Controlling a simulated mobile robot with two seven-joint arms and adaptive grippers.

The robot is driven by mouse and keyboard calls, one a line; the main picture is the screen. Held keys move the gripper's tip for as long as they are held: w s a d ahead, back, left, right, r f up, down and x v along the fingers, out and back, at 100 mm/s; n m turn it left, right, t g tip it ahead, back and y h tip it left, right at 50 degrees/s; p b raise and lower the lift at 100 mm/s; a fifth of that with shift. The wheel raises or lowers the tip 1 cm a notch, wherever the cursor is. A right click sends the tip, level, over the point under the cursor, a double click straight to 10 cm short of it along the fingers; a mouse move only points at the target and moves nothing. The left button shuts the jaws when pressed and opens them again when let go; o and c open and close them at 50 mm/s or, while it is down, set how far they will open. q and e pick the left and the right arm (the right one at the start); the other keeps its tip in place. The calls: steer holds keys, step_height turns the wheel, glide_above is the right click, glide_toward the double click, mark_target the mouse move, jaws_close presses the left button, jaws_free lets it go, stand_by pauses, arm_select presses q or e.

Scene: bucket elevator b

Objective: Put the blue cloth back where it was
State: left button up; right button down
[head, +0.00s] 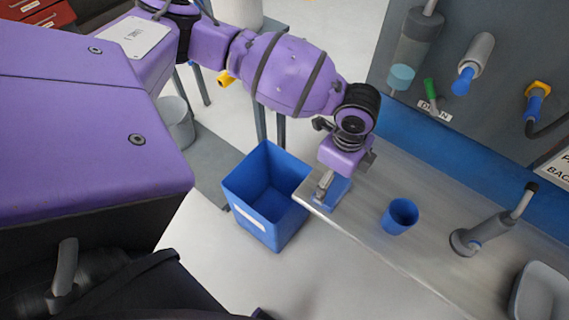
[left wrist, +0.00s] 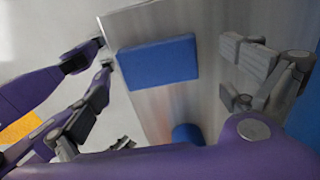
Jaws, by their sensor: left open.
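The blue cloth (head: 338,193) is a folded flat block at the near left end of the grey metal bench (head: 375,255). In the left wrist view the cloth (left wrist: 157,62) lies flat near the bench edge, its whole top face showing. My left gripper (head: 338,180) is over that end of the bench, pointing down, and partly hides the cloth in the head view. In the left wrist view its fingers are wide apart, one on each side of the cloth, with nothing held between them. My right gripper is not in view.
A blue cup (head: 400,215) stands on the bench right of the cloth. Farther right are a grey tap (head: 485,232) and a grey basin (head: 540,293). A blue bin (head: 264,197) stands on the floor left of the bench end. A panel with hose fittings rises behind.

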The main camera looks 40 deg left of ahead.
mark_target(334, 187)
arm_select(q)
step_height(334, 187, up, 9)
steer(key=shift+p, duration=0.3)
